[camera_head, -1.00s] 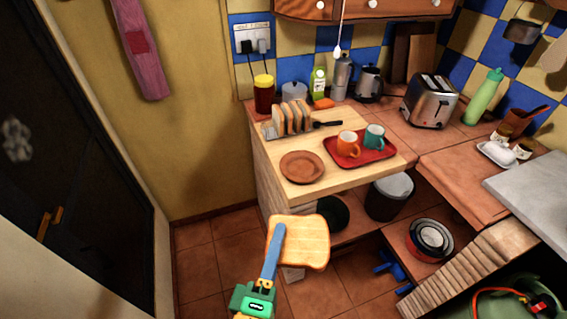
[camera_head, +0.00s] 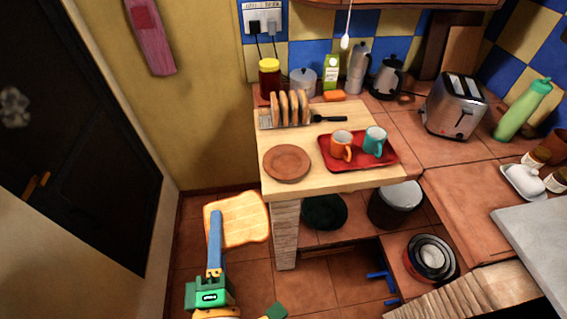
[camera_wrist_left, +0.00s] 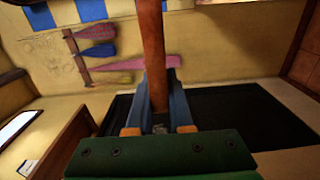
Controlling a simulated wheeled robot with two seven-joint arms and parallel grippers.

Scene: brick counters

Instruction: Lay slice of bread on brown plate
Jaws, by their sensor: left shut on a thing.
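A slice of bread (camera_head: 240,222) is held by my left gripper (camera_head: 215,230), in front of and below the counter's left corner in the head view. The gripper is shut on it. In the left wrist view the slice shows edge-on as a brown strip (camera_wrist_left: 151,40) between the blue fingers (camera_wrist_left: 160,105). The round brown plate (camera_head: 287,163) lies empty on the light wooden counter top, near its front left edge. The plate is up and to the right of the slice, apart from it. My right gripper is not clearly in view.
A toast rack with slices (camera_head: 290,107) stands behind the plate. A red tray (camera_head: 375,165) with an orange mug (camera_head: 341,145) and a teal mug (camera_head: 374,141) is right of it. A toaster (camera_head: 454,106) stands further right. Floor is clear left of the counter.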

